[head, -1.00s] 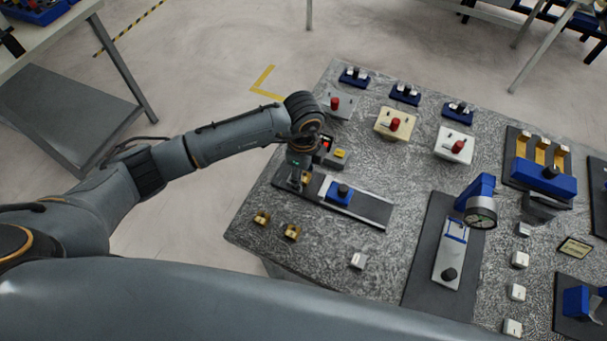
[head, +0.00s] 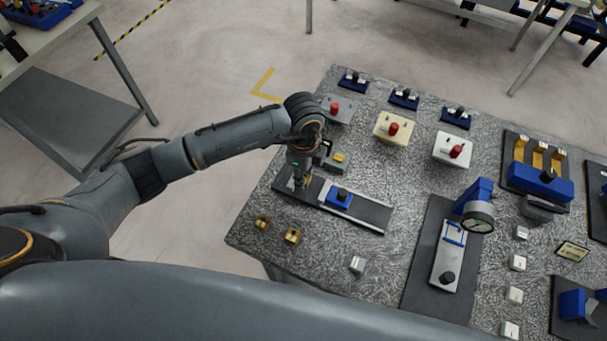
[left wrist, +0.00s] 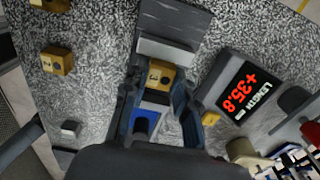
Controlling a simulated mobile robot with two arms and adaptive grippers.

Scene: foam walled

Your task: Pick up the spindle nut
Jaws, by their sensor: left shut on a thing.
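A brass block (left wrist: 160,76) marked 3, which looks like the spindle nut, sits between the fingers of my left gripper (left wrist: 158,100) in the left wrist view. The gripper is shut on it. In the head view my left gripper (head: 301,183) is low at the left end of the length gauge's dark rail (head: 358,212). The fingers hide much of the block there. I cannot tell whether it still touches the rail. Two similar brass blocks, one (head: 262,222) and another (head: 292,235), stand apart near the table's front left edge. My right gripper is not in view.
The gauge's blue slide (head: 339,198) is just right of the gripper. The gauge display (left wrist: 245,92) reads LENGTH +35.8 close beside the fingers. A white block (head: 357,264) lies in front. Boxes with red knobs (head: 393,129) stand behind. The speckled tabletop around the brass blocks is clear.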

